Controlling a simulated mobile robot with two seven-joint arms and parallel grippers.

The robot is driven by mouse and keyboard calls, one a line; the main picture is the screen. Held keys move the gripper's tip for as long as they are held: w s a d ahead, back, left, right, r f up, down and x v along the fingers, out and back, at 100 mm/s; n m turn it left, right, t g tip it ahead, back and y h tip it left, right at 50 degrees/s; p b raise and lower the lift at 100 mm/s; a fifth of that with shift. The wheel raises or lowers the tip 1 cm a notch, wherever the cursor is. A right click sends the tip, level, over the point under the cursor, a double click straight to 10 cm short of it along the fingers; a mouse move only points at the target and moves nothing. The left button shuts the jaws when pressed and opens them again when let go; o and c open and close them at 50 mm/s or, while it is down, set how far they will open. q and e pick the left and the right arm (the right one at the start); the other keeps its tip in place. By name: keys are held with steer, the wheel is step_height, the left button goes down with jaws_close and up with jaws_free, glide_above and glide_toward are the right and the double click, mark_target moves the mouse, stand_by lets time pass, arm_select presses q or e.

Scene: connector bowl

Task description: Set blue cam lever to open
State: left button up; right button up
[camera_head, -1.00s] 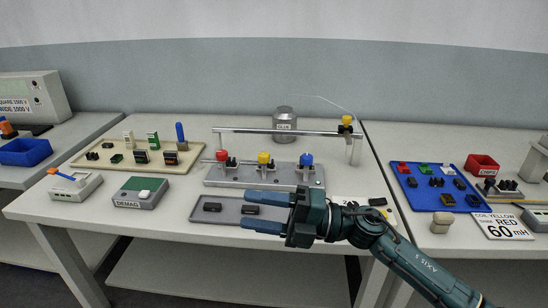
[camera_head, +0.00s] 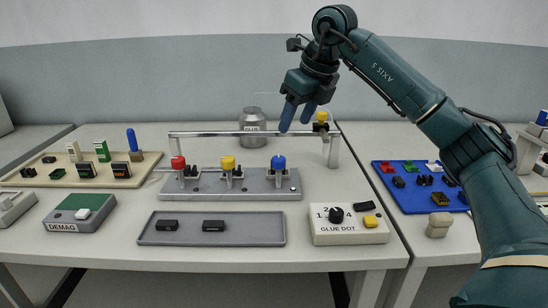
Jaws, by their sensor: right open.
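The blue cam lever (camera_head: 278,162) stands on the right end of a grey metal fixture bar (camera_head: 240,188) in the middle of the table. A yellow cam lever (camera_head: 228,163) and a red cam lever (camera_head: 178,163) stand on the same bar to its left. My right gripper (camera_head: 295,116) is open and empty, its blue fingers pointing down, above the blue lever and near the raised rail. My left gripper is not in view.
A metal rail (camera_head: 230,133) runs behind the levers, with a yellow knob (camera_head: 322,117) at its right end. A grey canister (camera_head: 252,125) stands behind it.

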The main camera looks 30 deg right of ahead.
mark_target(279, 158)
arm_select(q)
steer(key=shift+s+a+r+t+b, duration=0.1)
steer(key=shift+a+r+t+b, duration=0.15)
steer(key=shift+b, duration=0.35)
arm_select(e)
steer(key=x, duration=1.1)
steer(key=shift+w+a+f, duration=0.15)
steer(key=shift+w+f, duration=0.05)
steer(key=shift+f, duration=0.05)
steer(key=c, duration=1)
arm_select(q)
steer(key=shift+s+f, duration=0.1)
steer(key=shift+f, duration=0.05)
arm_select(e)
steer(key=shift+o, duration=0.2)
